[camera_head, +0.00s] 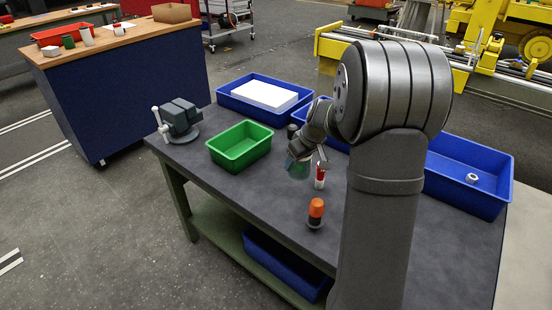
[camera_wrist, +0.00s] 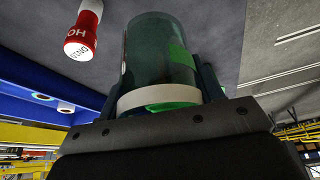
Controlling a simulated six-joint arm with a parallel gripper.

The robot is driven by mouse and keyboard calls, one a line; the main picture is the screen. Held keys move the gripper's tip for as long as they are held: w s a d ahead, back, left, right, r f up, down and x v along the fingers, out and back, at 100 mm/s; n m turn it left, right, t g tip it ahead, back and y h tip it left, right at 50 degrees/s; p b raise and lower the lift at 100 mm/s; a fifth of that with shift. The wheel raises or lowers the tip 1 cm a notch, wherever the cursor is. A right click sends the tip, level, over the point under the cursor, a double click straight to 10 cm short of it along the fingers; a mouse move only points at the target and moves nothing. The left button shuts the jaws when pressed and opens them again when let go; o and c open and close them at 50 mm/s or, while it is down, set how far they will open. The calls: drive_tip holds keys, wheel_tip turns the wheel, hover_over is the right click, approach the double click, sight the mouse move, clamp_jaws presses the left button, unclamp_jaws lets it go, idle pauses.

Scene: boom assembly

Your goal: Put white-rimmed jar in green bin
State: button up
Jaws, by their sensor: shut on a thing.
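The white-rimmed jar (camera_wrist: 160,55) is a see-through, greenish cylinder with a white band near my gripper (camera_wrist: 158,105). My gripper is shut on the jar, which fills the middle of the wrist view. In the head view the jar (camera_head: 298,168) hangs from my gripper (camera_head: 302,155), to the right of the green bin (camera_head: 240,148). The jar is outside the bin. The green bin stands on the dark table, and its visible inside looks empty. My arm hides part of the table behind it.
A red-and-white cylinder (camera_head: 320,176) and an orange-topped dark object (camera_head: 316,213) stand near the jar. A vise (camera_head: 180,118) is left of the bin. A blue bin (camera_head: 264,98) with a white block is behind it. Another blue bin (camera_head: 468,174) holds a small nut-like part.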

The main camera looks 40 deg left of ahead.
drive_tip(key=w+a+r+m, duration=0.15)
drive_tip(key=a+r, duration=0.25)
drive_tip(key=a, duration=0.4)
drive_tip(key=w+a+r, duration=0.2)
drive_tip(key=a+r, duration=0.3)
drive_tip(key=a, duration=0.3)
drive_tip(key=s+a+f, duration=0.5)
drive_tip(key=a+f, duration=0.6)
drive_tip(key=shift+s+a+t, duration=0.15)
drive_tip(key=shift+t, duration=0.25)
drive_tip(key=shift+m, duration=0.25)
drive_tip(key=shift+f, duration=0.55)
drive_tip(key=o, duration=1)
drive_tip(key=shift+o, duration=0.2)
